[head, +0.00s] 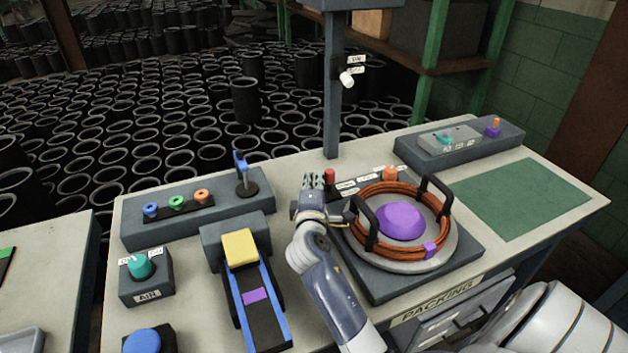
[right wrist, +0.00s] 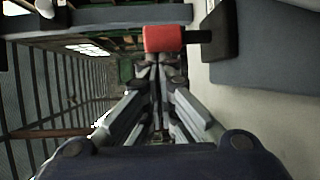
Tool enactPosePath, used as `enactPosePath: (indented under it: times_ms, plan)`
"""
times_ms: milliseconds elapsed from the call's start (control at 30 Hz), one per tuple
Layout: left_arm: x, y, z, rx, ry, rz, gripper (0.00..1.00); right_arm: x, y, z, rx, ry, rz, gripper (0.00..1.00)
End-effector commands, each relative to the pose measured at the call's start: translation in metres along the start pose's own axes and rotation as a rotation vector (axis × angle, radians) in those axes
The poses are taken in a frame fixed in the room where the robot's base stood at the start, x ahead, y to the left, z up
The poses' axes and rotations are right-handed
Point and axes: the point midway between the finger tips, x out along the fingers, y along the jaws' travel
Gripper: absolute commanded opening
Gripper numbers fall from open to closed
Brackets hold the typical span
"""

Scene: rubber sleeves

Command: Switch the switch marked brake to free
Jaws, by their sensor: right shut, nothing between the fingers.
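A red-knobbed lever (head: 329,178) stands at the back left of the turntable base on the packing bench. Small white labels (head: 346,186) lie beside it, too small to read surely. In the right wrist view the red knob (right wrist: 165,38) sits on a black stem, just beyond my fingertips. My right gripper (head: 313,181) is shut and empty, just left of the red knob in the head view; whether it touches the knob I cannot tell. It also shows in the right wrist view (right wrist: 158,62). My left gripper is not in view.
A turntable with a purple centre (head: 400,221), orange rings and black handles stands right of my arm. An orange knob (head: 389,173) is behind it. A grey post (head: 332,100) rises behind my gripper. A blue-railed slide (head: 250,295) lies left. A green mat (head: 525,200) is clear.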

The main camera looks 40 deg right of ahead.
Motion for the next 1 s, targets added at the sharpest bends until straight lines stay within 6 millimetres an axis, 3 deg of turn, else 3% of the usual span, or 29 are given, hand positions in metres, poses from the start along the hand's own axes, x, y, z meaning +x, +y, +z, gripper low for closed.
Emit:
enactPosePath:
  times_ms: [1000]
  plan:
    - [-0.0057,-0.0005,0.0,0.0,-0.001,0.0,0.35,-0.0062,-0.0026,0.0049,-0.002,-0.004,-0.002,0.0]
